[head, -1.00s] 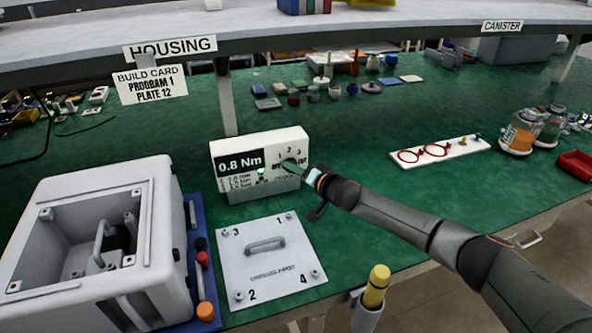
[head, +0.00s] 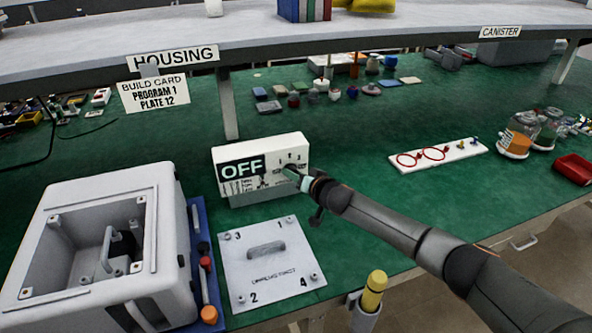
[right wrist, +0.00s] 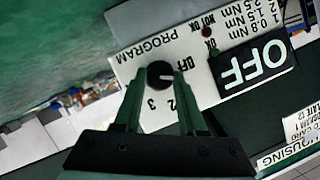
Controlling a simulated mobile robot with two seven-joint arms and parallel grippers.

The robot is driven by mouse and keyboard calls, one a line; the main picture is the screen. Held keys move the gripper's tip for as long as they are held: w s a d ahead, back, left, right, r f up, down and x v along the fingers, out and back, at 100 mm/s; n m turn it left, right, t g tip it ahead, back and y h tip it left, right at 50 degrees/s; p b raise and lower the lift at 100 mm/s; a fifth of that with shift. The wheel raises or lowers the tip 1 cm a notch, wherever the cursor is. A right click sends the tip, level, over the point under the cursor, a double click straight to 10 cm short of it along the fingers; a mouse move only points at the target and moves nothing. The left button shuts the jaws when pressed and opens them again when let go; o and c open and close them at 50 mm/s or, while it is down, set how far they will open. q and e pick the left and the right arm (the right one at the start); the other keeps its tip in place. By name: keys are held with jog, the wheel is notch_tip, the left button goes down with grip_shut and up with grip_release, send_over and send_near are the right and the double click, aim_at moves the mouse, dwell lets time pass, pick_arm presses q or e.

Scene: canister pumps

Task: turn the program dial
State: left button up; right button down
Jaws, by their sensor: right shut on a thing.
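The white controller box (head: 270,150) stands on the green bench, and its display (head: 242,169) reads OFF. The black program dial (right wrist: 160,74) is on its face, with OFF and the numbers 2 and 3 legible around it in the right wrist view. My right gripper (right wrist: 162,82) is shut on the dial, one finger on each side; in the head view the gripper (head: 298,178) covers the dial. The dial's pointer is hard to make out. The build card (head: 155,93) on the shelf edge reads program 1, plate 12. My left gripper is not in view.
A metal plate with a handle (head: 272,280) lies in front of the box. A grey housing (head: 155,230) stands at left, beside a blue tray with tools (head: 198,250). A white board with red rings (head: 405,167) lies at right. Green bench between is clear.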

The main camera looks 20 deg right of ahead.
jog(key=shift+a+n+h+p, duration=0.15)
jog(key=shift+n+h+p, duration=0.15)
jog(key=shift+n+h, duration=1.3)
jog(key=shift+n, duration=0.4)
jog(key=shift+c, duration=2.4)
grip_release()
jog(key=shift+s, duration=0.1)
jog(key=p+v, duration=0.1)
jog(key=v, duration=1.1)
jog(key=shift+r, duration=0.15)
jog(key=shift+s, duration=0.15)
